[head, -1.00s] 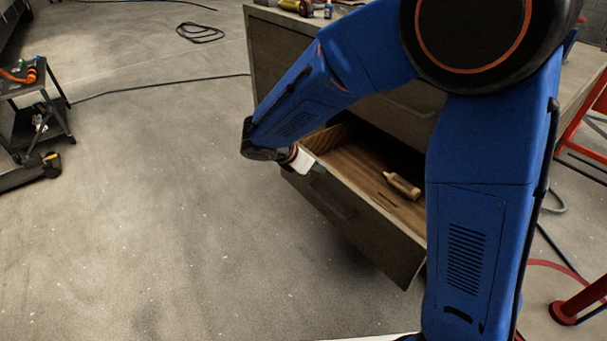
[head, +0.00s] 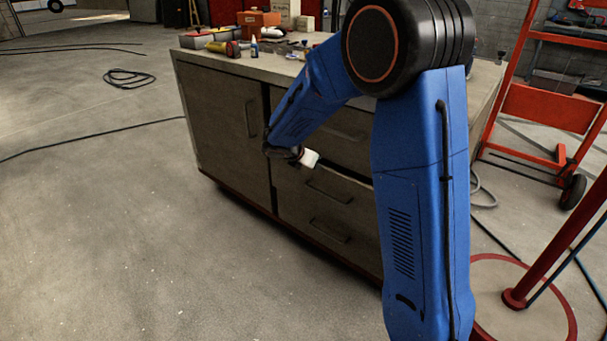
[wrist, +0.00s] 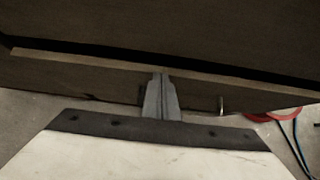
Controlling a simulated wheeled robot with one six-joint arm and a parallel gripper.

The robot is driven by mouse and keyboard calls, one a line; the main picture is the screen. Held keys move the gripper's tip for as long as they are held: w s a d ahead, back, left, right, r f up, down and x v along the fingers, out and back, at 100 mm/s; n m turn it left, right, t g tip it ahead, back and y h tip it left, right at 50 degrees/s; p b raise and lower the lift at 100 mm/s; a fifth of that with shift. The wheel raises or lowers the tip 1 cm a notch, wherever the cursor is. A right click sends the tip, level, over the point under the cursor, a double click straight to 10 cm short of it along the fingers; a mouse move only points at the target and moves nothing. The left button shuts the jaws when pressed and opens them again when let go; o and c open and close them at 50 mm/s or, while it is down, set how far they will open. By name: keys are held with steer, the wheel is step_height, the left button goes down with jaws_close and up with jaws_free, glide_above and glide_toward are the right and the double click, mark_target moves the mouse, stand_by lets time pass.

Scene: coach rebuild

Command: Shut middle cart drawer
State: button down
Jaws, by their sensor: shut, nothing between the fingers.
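The middle drawer (head: 345,205) of the grey-brown cart is almost flush with the cart front. A thin dark gap shows along its top edge. In the wrist view the drawer's pale top edge (wrist: 75,61) crosses the picture, with a dark slit behind it. My gripper (wrist: 160,80) is shut and empty, with its fingertips at that top edge; whether they touch it I cannot tell. In the head view my gripper is partly hidden by my wrist at the upper part of the drawer front. The drawer's right end is hidden behind my arm.
Tools and small boxes lie on the cart top (head: 260,70). A red hand truck (head: 548,108) and a red post (head: 560,245) stand at right. The floor at left is clear except for cables.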

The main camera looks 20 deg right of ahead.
steer(key=shift+w+d, duration=0.8)
steer(key=shift+d, duration=0.35)
